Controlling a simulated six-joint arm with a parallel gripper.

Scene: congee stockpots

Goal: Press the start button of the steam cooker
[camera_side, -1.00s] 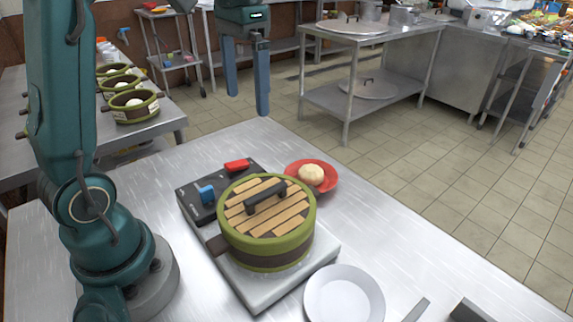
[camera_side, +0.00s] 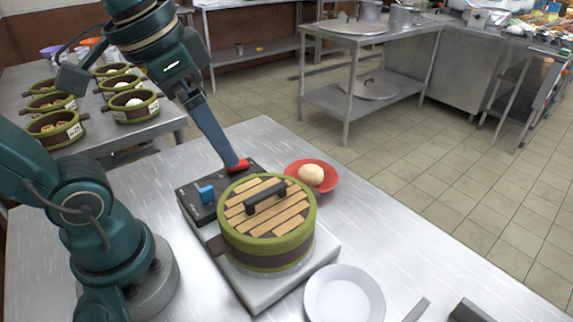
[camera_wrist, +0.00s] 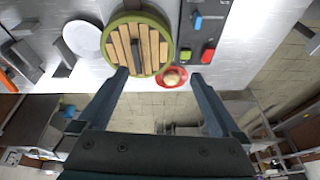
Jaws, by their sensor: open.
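The steam cooker is a round green steamer (camera_side: 268,240) with a slatted wooden lid and black handle, on a base with a dark control panel (camera_side: 213,213). The panel carries a red button (camera_side: 241,165) and a blue one (camera_side: 206,193); its markings are too small to read. In the wrist view, the red button (camera_wrist: 208,54) and blue button (camera_wrist: 197,20) lie right of the steamer (camera_wrist: 157,42). My gripper (camera_side: 234,162) is tilted down, a fingertip overlapping the red button; I cannot tell if they touch. The wrist view shows my gripper (camera_wrist: 159,75) open and empty.
A red plate with a bun (camera_side: 311,175) sits just beyond the steamer. A white plate (camera_side: 344,297) lies at the front. Several small steamers stand on a side table at the left. The counter right of the red plate is clear.

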